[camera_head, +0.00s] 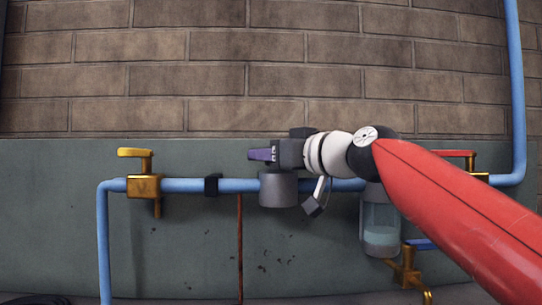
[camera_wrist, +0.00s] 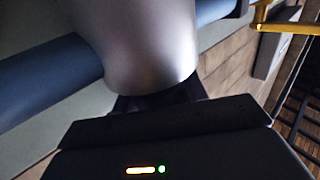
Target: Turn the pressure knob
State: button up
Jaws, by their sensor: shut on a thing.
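A grey metal cylinder (camera_head: 278,188) sits on the horizontal blue pipe (camera_head: 235,186) in the head view. It also shows large and close in the wrist view (camera_wrist: 135,45). The pressure knob, dark purple (camera_wrist: 160,100), is at the cylinder's end in the wrist view, mostly hidden behind my dark gripper. In the head view a purple part (camera_head: 261,154) shows just above the cylinder, at the left end of my gripper (camera_head: 274,153). My gripper reaches in from the right and is shut on the knob. How far the knob is turned cannot be told.
A yellow valve (camera_head: 143,186) is on the pipe at the left. A clear glass bowl (camera_head: 381,225) hangs below the pipe at the right, beside a brass valve with a blue handle (camera_head: 408,267). A red-handled valve (camera_head: 457,154) is partly behind my arm. A brick wall stands behind.

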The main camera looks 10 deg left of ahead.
jog(key=m+t+h, duration=0.2)
jog(key=m+t+h+b, duration=0.1)
jog(key=shift+w+d, duration=0.2)
jog(key=shift+d, duration=0.05)
jog(key=m+t+h+b, duration=0.1)
jog(key=h, duration=0.1)
jog(key=m+t+h+b, duration=0.1)
jog(key=b, duration=0.1)
jog(key=shift+w+d+f+t+h+b, duration=0.1)
jog(key=shift+t+h+b, duration=0.2)
jog(key=shift+h, duration=0.1)
jog(key=shift+d+r+m+t+h+b, duration=0.1)
jog(key=shift+m+t+h+b, duration=0.3)
jog(key=shift+m+h, duration=0.45)
jog(key=shift+d+r+m+t+h+b, duration=0.1)
jog(key=shift+m+t+h+b, duration=0.1)
jog(key=shift+m+h+b, duration=0.6)
jog(key=shift+h, duration=0.55)
jog(key=o, duration=1)
